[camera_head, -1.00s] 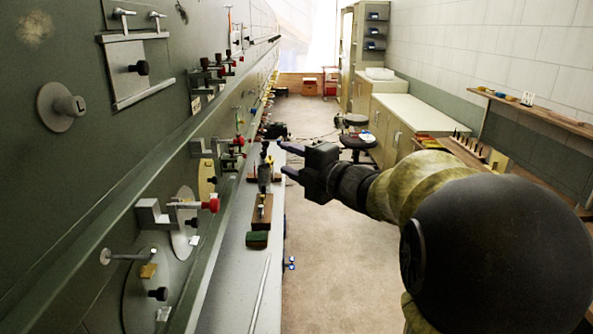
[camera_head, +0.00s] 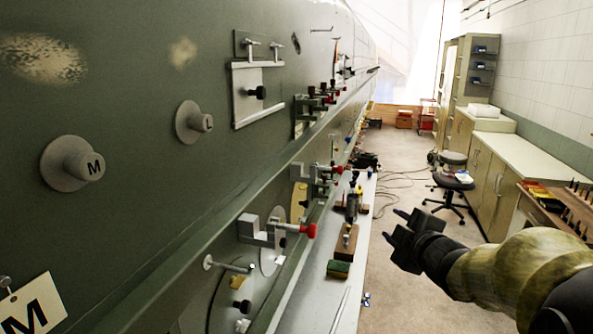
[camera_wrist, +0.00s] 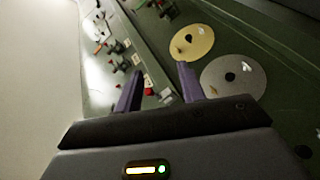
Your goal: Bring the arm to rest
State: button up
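My arm reaches in from the lower right of the head view. My gripper (camera_head: 395,224) is over the floor, to the right of the narrow bench and apart from it. In the wrist view my gripper (camera_wrist: 158,88) has its two fingers spread with nothing between them. Beyond the fingers the wrist view shows the green fuselage panel with a yellow disc (camera_wrist: 192,42) and a grey disc (camera_wrist: 233,77). The fingers look clear of these parts.
The green fuselage wall (camera_head: 120,120) fills the left, with knobs and red-tipped clamps (camera_head: 308,231) sticking out. A narrow bench (camera_head: 352,262) with small tools runs below it. A stool (camera_head: 452,181) and cabinets (camera_head: 505,165) stand at right. Open floor (camera_head: 400,290) lies between.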

jog(key=s+a+f+m+g+h, duration=0.1)
jog(key=s+f+m+g+h, duration=0.15)
jog(key=s+f+m, duration=0.4)
jog(key=s+a+f+m+g+h, duration=0.1)
jog(key=f+m+g, duration=0.25)
jog(key=f, duration=0.55)
jog(key=s+a+f+m+g, duration=0.2)
jog(key=s+f+g, duration=0.1)
jog(key=s, duration=0.3)
jog(key=s+a+f+m+g+y, duration=0.1)
jog(key=s+a+f+m+g, duration=0.1)
jog(key=s+a+f+g, duration=0.1)
jog(key=s+f+g, duration=0.1)
jog(key=s+f, duration=0.1)
jog(key=s, duration=0.1)
jog(key=shift+s+f+m, duration=0.15)
jog(key=shift+s+m, duration=0.15)
jog(key=shift+s, duration=0.1)
